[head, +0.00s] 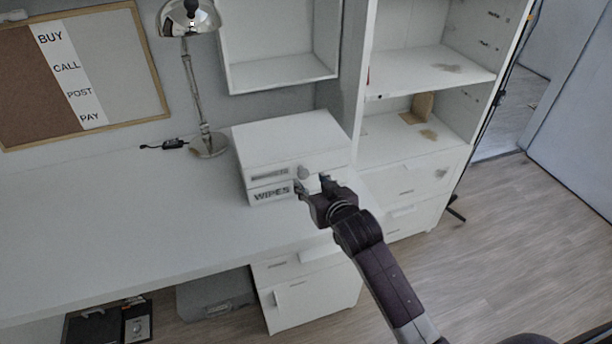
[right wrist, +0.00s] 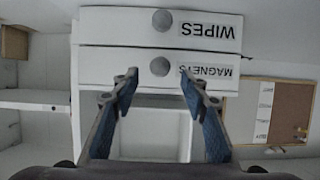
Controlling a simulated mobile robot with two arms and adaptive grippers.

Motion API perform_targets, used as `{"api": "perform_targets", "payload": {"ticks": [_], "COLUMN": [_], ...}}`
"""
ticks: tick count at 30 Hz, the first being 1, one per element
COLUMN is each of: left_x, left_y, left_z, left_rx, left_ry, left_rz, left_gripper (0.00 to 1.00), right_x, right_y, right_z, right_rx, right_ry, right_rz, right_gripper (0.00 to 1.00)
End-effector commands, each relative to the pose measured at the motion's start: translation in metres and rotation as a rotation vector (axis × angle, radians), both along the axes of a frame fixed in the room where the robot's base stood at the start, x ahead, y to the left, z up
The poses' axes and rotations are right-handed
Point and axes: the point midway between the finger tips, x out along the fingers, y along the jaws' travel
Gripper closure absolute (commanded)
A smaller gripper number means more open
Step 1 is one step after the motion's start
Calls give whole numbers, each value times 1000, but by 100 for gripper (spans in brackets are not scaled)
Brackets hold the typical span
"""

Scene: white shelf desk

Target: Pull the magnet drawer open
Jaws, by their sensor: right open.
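The magnet drawer (head: 268,174) is the upper drawer of a small white box (head: 290,135) on the desk and looks closed. Its label is too small to read in the head view, but MAGNETS shows on the drawer in the right wrist view (right wrist: 120,67). Its round grey knob (right wrist: 160,66) lies between my fingertips in that picture. My right gripper (head: 311,184) is open in front of the box; its two blue-padded fingers (right wrist: 158,80) are spread and hold nothing. I cannot tell whether they reach around the knob. My left gripper is not in view.
The WIPES drawer (head: 258,194) with its own knob (right wrist: 162,20) sits just below in the head view. A lamp (head: 210,145) stands left of the box, and a shelf unit (head: 425,140) rises on the right. The desk top (head: 120,225) is clear at left.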

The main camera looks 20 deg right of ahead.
Motion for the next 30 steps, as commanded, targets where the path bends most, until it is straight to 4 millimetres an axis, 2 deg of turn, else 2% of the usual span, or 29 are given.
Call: {"api": "perform_targets", "payload": {"ticks": [3,10,15,24,30], "left_x": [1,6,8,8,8], "left_y": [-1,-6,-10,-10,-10], "left_z": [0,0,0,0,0], "left_rx": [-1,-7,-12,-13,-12], "left_ry": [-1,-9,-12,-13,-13], "left_rz": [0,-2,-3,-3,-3], "left_gripper": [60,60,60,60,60], "right_x": [17,40,48,49,49], "right_y": [1,2,2,2,2], "right_z": [-6,-16,-20,-20,-20], "right_rx": [0,0,0,0,0], "right_ry": [0,0,0,0,0], "right_rz": [0,1,1,1,1], "right_gripper": [59,59,59,59,81]}}
